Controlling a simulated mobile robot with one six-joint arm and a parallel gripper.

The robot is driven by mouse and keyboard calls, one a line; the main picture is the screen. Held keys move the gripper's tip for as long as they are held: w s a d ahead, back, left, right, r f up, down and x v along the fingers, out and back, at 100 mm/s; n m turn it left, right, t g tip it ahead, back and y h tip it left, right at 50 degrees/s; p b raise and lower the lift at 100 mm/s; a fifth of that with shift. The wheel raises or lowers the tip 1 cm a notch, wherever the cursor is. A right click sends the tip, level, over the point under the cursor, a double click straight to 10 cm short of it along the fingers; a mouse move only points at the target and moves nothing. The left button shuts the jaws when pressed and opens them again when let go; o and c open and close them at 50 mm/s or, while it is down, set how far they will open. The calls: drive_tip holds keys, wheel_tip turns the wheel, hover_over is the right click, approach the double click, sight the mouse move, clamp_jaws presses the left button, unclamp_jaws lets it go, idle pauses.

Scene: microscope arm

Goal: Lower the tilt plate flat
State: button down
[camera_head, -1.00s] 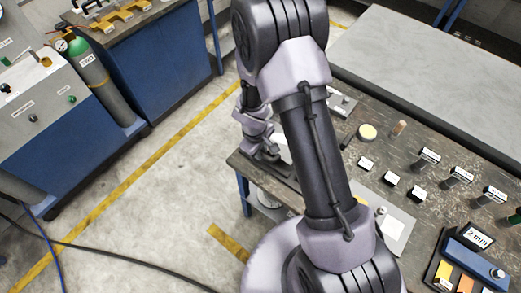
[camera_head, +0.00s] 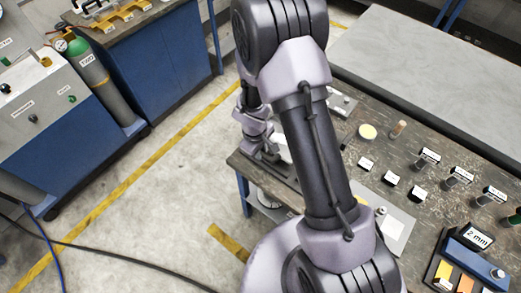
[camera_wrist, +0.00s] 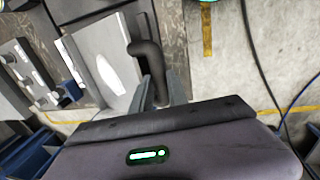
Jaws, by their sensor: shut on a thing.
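The tilt plate (camera_wrist: 90,45), a light grey plate with a bright white oval on it, lies left of my fingers in the wrist view. A dark curved handle (camera_wrist: 146,52) stands at its right edge. My gripper (camera_wrist: 160,88) is shut on this handle. In the head view my gripper (camera_head: 266,153) is low at the left end of the dark workbench (camera_head: 345,150). My arm hides most of the plate there, so its tilt is hard to tell.
Small labelled blocks (camera_head: 391,179) and several dark cylinders (camera_head: 459,176) stand on the bench to the right. A blue device marked 2 mm (camera_head: 474,248) is at lower right. Open floor (camera_head: 170,190) lies left of the bench.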

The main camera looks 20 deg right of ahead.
drive_tip(key=shift+f, duration=0.1)
drive_tip(key=f+b, duration=0.3)
drive_tip(key=b, duration=0.1)
drive_tip(key=s+a+f+b, duration=0.1)
drive_tip(key=f+b, duration=0.3)
drive_tip(key=b, duration=0.1)
drive_tip(key=a+f+b, duration=0.1)
drive_tip(key=f+b, duration=0.2)
drive_tip(key=b, duration=0.1)
drive_tip(key=shift+s+f, duration=0.2)
drive_tip(key=shift+f, duration=0.05)
drive_tip(key=shift+s+f+b, duration=0.1)
drive_tip(key=shift+s+b, duration=0.05)
drive_tip(key=shift+b, duration=0.2)
drive_tip(key=shift+s, duration=0.1)
drive_tip(key=c, duration=1.4)
unclamp_jaws()
drive_tip(key=shift+a, duration=0.1)
drive_tip(key=shift+o, duration=0.5)
drive_tip(key=shift+a, duration=0.25)
drive_tip(key=shift+d+r, duration=0.1)
drive_tip(key=shift+r, duration=0.15)
drive_tip(key=shift+d+r, duration=0.1)
wheel_tip(320, 180, up, 17)
drive_tip(key=s+a+p, duration=0.1)
drive_tip(key=a+p, duration=0.1)
drive_tip(key=p, duration=0.5)
drive_tip(key=shift+s+a, duration=0.15)
drive_tip(key=shift+s, duration=0.05)
